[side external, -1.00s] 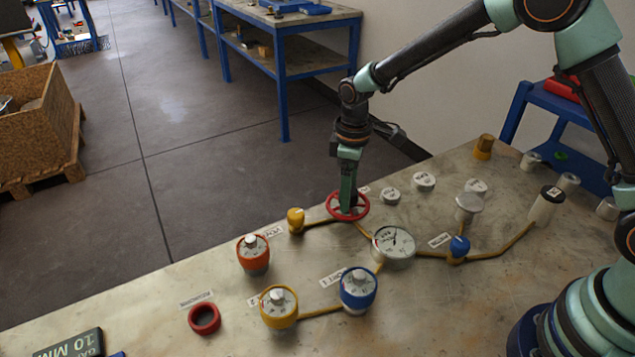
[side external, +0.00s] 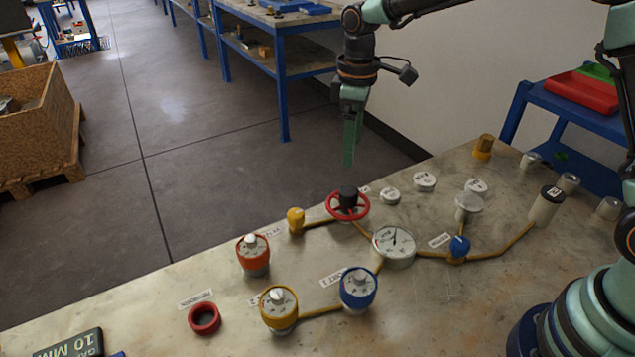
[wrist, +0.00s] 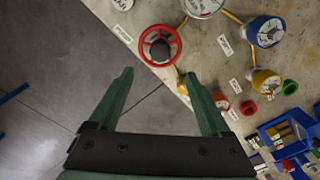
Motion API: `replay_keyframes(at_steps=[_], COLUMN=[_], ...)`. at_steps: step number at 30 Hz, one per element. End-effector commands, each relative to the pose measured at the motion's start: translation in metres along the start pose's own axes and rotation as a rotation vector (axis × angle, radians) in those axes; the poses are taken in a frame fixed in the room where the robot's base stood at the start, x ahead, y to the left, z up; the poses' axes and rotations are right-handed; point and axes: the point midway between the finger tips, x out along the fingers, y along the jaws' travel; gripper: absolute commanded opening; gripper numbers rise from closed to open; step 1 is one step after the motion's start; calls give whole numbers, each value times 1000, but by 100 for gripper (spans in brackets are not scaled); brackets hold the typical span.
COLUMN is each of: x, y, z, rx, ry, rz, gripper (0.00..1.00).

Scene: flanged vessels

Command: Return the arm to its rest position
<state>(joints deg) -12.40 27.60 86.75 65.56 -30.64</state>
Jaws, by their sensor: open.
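My gripper (side external: 349,140) hangs pointing down in the side view, in the air above and apart from the red handwheel (side external: 349,205). In the wrist view my gripper (wrist: 165,95) has its two green fingers spread wide with nothing between them. The red handwheel (wrist: 173,46) with its dark hub lies beyond the fingertips there. My arm is raised, and its upper part is cut off by the top of the side view.
The bench (side external: 440,310) carries a dial gauge (side external: 394,246), a blue-ringed vessel (side external: 358,289), a yellow-ringed vessel (side external: 278,308), an orange-ringed vessel (side external: 253,256) and a red ring (side external: 204,319). A blue stand with a red tray (side external: 582,92) is at right. The air around my gripper is clear.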

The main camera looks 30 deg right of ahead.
Motion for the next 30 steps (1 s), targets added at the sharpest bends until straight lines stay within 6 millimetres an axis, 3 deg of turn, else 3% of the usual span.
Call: replay_keyframes(at_steps=[4, 8, 12, 19, 24, 30], x=[-3, -22, -50, -83, -94, -94], y=[0, 1, 0, -10, -21, -34], z=[3, 15, 43, 95, 132, 170], rx=[10, 63, 167, 353, 488, 634], ry=[6, 40, 102, 213, 299, 397], rz=[3, 23, 56, 106, 138, 168], gripper=[82, 82, 82, 82, 82, 82])
